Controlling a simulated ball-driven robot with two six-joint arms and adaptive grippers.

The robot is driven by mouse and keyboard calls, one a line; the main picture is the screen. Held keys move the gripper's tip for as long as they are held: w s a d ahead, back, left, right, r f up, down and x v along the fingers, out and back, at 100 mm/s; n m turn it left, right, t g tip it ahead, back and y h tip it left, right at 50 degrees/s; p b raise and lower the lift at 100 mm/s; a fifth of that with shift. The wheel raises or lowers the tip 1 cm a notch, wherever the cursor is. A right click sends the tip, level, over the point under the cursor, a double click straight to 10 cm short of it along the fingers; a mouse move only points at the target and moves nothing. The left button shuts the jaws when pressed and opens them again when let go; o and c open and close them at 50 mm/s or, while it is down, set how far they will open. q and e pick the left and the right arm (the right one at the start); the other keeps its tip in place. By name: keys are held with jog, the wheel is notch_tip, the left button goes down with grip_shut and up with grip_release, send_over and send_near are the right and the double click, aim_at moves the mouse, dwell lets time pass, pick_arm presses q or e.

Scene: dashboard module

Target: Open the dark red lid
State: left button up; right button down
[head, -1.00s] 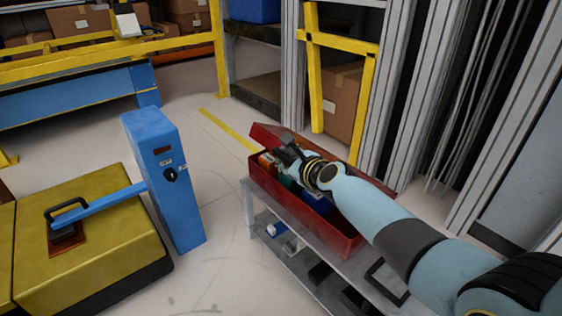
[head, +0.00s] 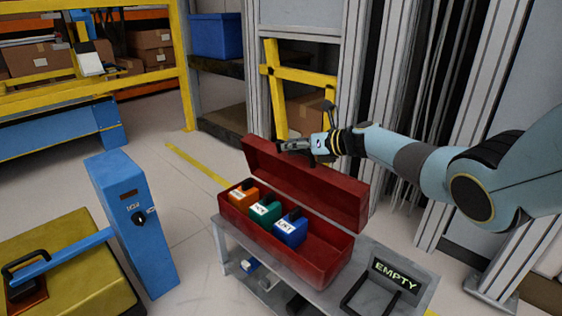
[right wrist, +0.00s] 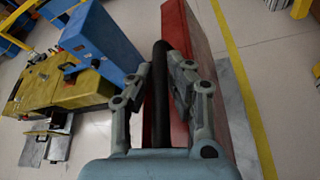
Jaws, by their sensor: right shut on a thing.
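The dark red lid (head: 325,186) stands raised, roughly upright, along the back edge of its red box (head: 315,268) in the head view. My right gripper (head: 284,147) is at the lid's upper left part, with the arm reaching in from the right. In the right wrist view my right gripper (right wrist: 160,80) is shut on a black handle bar (right wrist: 159,110), with the lid (right wrist: 180,28) right behind it. Inside the open box are an orange block (head: 243,195), a green block (head: 265,208) and a blue block (head: 291,228). My left gripper is not in view.
The box stands on a grey bench (head: 235,235) with an "EMPTY" sign (head: 395,275) at its right. A blue post (head: 135,220) with an arm over a yellow case (head: 80,260) stands left. A yellow frame (head: 270,90) and metal uprights are behind the lid.

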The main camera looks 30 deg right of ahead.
jog(key=shift+w+d+f+m+y+b, duration=0.1)
jog(key=shift+w+d+m+y+b, duration=0.15)
jog(key=shift+d, duration=0.35)
jog(key=shift+w+d+f+m+y+b, duration=0.15)
jog(key=shift+d+m+b, duration=0.15)
jog(key=shift+d, duration=0.3)
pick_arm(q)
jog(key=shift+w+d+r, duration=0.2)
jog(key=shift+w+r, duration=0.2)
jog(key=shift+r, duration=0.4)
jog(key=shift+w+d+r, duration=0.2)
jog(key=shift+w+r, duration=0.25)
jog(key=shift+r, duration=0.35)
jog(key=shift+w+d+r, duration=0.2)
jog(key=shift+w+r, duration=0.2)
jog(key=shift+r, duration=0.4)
pick_arm(e)
jog(key=shift+w+d+r, duration=0.1)
jog(key=shift+d+r, duration=0.05)
jog(key=shift+d, duration=0.2)
jog(key=c, duration=1.6)
grip_release()
jog(key=shift+o, duration=0.2)
jog(key=shift+r, duration=0.1)
jog(key=v, duration=1.2)
